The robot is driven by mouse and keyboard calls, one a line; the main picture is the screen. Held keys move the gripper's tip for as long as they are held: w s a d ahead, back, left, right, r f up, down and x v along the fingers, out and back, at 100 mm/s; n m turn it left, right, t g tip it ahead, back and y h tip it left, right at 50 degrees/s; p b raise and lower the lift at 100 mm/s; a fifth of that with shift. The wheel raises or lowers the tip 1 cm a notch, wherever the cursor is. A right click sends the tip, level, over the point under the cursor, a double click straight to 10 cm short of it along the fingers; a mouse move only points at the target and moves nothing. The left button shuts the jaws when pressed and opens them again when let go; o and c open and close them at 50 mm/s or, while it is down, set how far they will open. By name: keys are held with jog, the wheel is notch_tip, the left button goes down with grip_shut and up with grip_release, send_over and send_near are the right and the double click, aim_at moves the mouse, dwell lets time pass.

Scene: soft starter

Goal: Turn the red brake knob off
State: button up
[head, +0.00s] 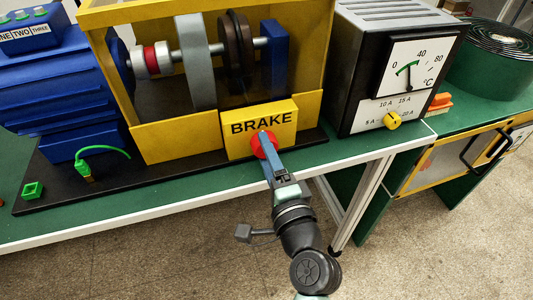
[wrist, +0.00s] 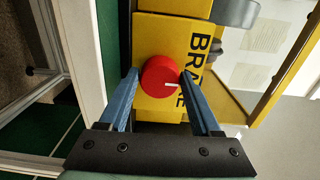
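The red brake knob (wrist: 162,77) is on the front of the yellow box marked BRAKE (head: 262,122). A white line shows on the knob's face in the wrist view. In the head view the knob (head: 257,147) is partly hidden behind my gripper (head: 266,142). In the wrist view the two blue fingers of my gripper (wrist: 160,78) stand apart, one on each side of the knob. The right fingertip is close to the knob's edge, and the left one is close on the other side. I cannot tell whether either finger touches it.
A blue motor (head: 70,95) stands left of the yellow frame (head: 178,142). A grey box with a dial and a yellow knob (head: 393,120) stands to the right. The green bench's white front edge (head: 180,205) runs below. A short green cable (head: 105,151) lies at left.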

jog(key=o, duration=0.4)
jog(key=b+v, duration=0.1)
jog(key=v, duration=1.2)
jog(key=shift+r, duration=0.1)
